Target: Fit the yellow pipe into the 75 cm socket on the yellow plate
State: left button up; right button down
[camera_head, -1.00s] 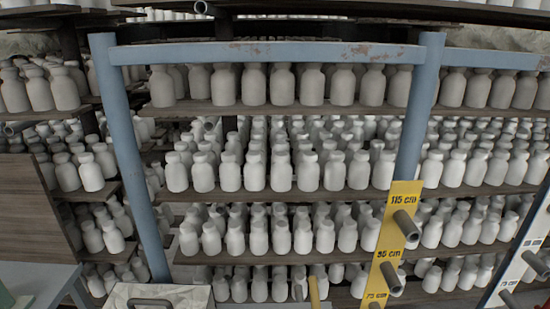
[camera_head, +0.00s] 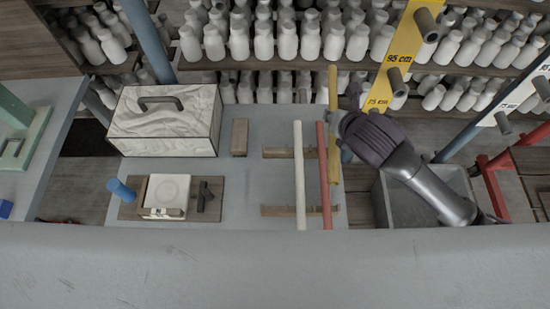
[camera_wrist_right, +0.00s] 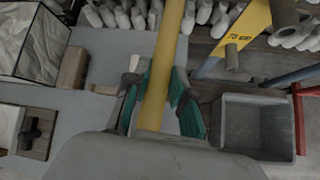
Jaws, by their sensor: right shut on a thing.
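My right gripper (camera_head: 337,128) is shut on the yellow pipe (camera_head: 333,85), which stands clear of the wooden rests at its far end. In the right wrist view the pipe (camera_wrist_right: 164,70) runs between the green-padded fingers (camera_wrist_right: 160,108). The yellow plate (camera_head: 398,62) slants up behind the gripper, with 95 cm and 75 cm labels. The grey 75 cm socket (camera_wrist_right: 232,57) shows below its label in the right wrist view, to the right of the pipe and apart from it. My left gripper is out of view.
A white rod (camera_head: 299,170) and red rod (camera_head: 324,180) lie on wooden rests beside the pipe. A grey bin (camera_head: 440,180) is under my right arm. A white plate with sockets (camera_head: 520,100) stands right. A marbled box (camera_head: 165,130) and bottle shelves (camera_head: 250,75) stand behind.

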pick_arm(q)
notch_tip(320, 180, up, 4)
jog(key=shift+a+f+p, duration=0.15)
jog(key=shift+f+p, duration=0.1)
jog(key=shift+p, duration=0.75)
pick_arm(e)
jog(key=s+a+f+n, duration=0.1)
jog(key=a+f, duration=0.2)
jog(key=f, duration=0.1)
jog(key=shift+s+a+f+y, duration=0.2)
jog(key=shift+a+f+y, duration=0.1)
jog(key=shift+a+f, duration=0.1)
jog(key=shift+s+a+f+p, duration=0.6)
jog(key=shift+s+a+f, duration=0.35)
jog(key=shift+a+f, duration=0.75)
jog(key=shift+s+a+f+p, duration=0.6)
jog(key=shift+s+a+f, duration=0.3)
jog(key=shift+a+f, duration=0.8)
jog(key=shift+s+a+f+p, duration=0.6)
jog(key=shift+s+a+f, duration=0.35)
jog(key=shift+a+f, duration=0.75)
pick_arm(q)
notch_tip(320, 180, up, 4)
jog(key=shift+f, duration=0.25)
pick_arm(e)
jog(key=shift+f, duration=0.2)
